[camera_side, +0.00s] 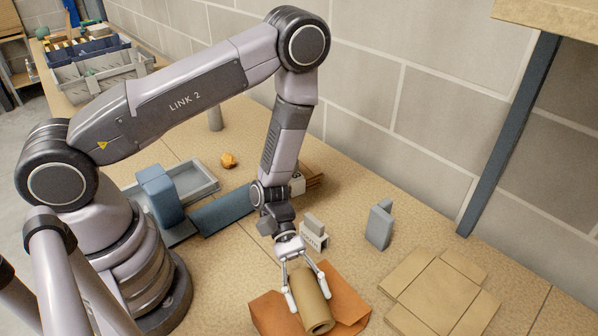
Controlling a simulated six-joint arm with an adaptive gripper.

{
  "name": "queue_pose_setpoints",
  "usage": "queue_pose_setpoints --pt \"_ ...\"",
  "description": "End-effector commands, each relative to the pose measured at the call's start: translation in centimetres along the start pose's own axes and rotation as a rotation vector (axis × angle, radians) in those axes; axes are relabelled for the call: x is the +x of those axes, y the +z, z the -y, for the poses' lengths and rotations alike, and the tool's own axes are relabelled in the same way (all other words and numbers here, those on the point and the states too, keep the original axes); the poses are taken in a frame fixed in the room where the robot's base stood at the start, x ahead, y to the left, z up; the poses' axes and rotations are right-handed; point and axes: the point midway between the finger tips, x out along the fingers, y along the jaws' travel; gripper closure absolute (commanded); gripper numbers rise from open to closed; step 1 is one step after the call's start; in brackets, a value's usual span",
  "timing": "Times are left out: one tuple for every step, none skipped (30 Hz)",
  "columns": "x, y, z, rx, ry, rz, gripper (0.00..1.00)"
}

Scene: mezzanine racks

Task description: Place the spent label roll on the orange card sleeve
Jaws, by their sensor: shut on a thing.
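The spent label roll (311,302) is a tan cardboard tube with a dark hole in its near end. It lies tilted in the picture, between the fingers of my gripper (304,300), which is shut on it. The orange card sleeve (346,290) lies on the table under and around the roll, with parts showing at left and right. I cannot tell whether the roll touches the sleeve or is held just above it. The roll and fingers hide the sleeve's middle.
Flat cardboard pieces (438,285) lie to the right. A grey bracket (380,225) and a small light block (313,235) stand behind the gripper. A grey tray (195,182), blue block (160,195) and orange lump (228,160) are at left. A wall closes the back.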

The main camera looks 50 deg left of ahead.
Motion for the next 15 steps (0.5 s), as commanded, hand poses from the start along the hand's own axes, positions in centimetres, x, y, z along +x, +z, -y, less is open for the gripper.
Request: queue_pose_setpoints --pt "0.03 -0.06 0.01 0.000 0.000 0.000 0.87" --pt "0.02 -0.04 0.00 0.000 0.000 0.000 0.87" --pt "0.01 -0.02 -0.01 0.001 0.000 0.000 0.87" --pt "0.01 -0.02 -0.01 0.001 0.000 0.000 0.87" --pt "0.00 -0.01 -0.01 0.001 0.000 0.000 0.87" --pt "0.00 -0.01 -0.01 0.000 0.000 0.000 0.87" --pt "0.01 -0.03 -0.01 0.000 0.000 0.000 0.87" --pt "0.04 -0.08 0.01 0.000 0.000 0.000 0.87" --pt "0.08 -0.19 0.03 0.000 0.000 0.000 0.87" --pt "0.12 -0.27 0.05 0.000 0.000 0.000 0.87" --pt "0.10 -0.23 0.03 0.000 0.000 0.000 0.47" --pt "0.09 -0.22 0.02 0.000 0.000 0.000 0.42" --pt "0.09 -0.22 0.02 0.000 0.000 0.000 0.38" --pt "0.09 -0.22 0.03 0.000 0.000 0.000 0.34" --pt "0.09 -0.21 0.02 0.000 0.000 0.000 0.29"
